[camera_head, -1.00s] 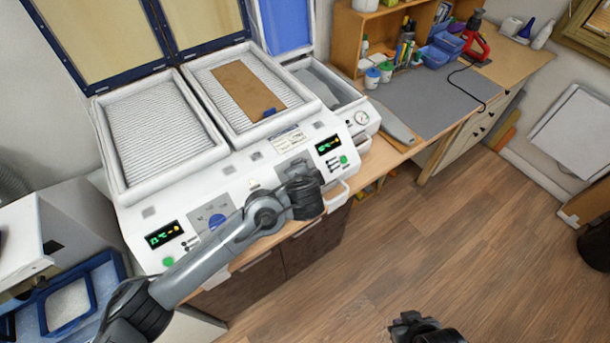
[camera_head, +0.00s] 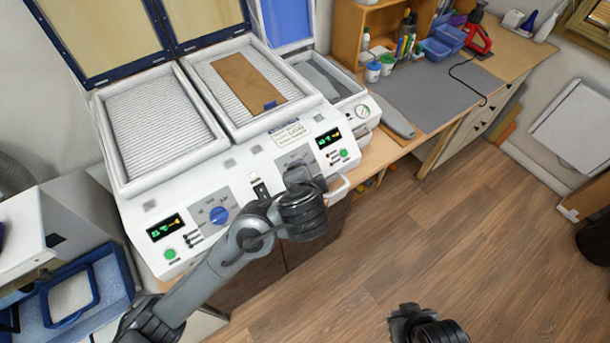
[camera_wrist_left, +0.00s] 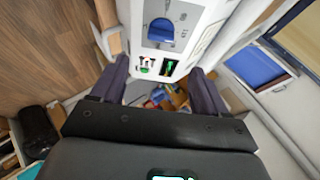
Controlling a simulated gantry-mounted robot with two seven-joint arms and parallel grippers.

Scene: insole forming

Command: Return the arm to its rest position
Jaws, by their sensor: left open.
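My left arm (camera_head: 215,270) reaches in from the lower left over the front of the white forming machine (camera_head: 150,200). Its dark wrist end hangs above the machine's front edge near the right-hand control panel. In the left wrist view, the left gripper (camera_wrist_left: 160,85) has its two dark fingers wide apart. Nothing is held between them. Beyond the fingers the panel with a blue knob (camera_wrist_left: 161,31) shows. The dark end of my right arm (camera_head: 428,326) is at the bottom edge over the floor. Its fingers cannot be made out.
A brown sheet with a blue tab (camera_head: 247,80) lies on the machine's right ribbed bed. The left bed (camera_head: 158,120) is empty. A workbench with a grey mat (camera_head: 430,85) and an organizer stands to the right. Open wood floor (camera_head: 430,240) lies in front.

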